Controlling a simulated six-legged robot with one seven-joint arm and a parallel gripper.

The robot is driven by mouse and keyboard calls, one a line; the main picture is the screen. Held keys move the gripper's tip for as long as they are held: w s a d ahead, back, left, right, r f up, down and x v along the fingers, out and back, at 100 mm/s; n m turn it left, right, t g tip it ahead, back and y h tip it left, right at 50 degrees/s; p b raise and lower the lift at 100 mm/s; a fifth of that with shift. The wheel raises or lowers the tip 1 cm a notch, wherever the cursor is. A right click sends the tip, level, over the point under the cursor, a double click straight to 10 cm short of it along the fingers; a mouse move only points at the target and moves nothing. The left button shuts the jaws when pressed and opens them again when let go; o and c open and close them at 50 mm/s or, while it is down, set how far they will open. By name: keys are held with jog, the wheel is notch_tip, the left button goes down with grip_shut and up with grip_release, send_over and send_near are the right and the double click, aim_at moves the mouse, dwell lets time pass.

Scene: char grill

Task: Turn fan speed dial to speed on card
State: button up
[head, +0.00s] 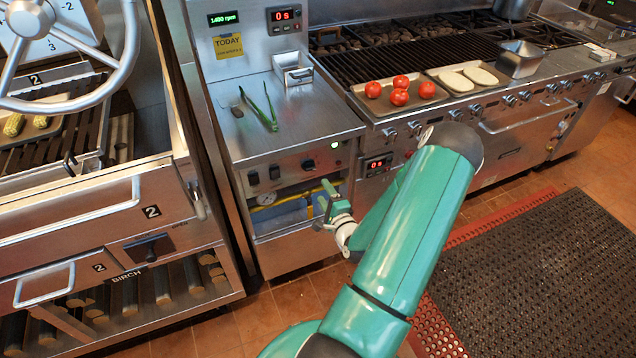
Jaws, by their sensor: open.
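A yellow card (228,45) is fixed on the steel back panel. Its top line reads TODAY; the smaller line below is too small to read surely. A green display (222,18) above it reads 1400 rpm. A round black dial (308,165), which looks like the fan speed dial, is on the front panel of the steel cabinet; its pointer setting is too small to read. My gripper (325,197) is open and empty, just below and right of the dial, in front of the cabinet's open lower bay. It appears apart from the dial.
Two black switches (264,175) sit left of the dial, and a lit green lamp (334,145) sits right of it. Green tongs (260,108) lie on the cabinet top.

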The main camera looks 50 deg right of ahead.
jog(key=v, duration=0.3)
jog(key=shift+w, duration=0.15)
dwell(0.5)
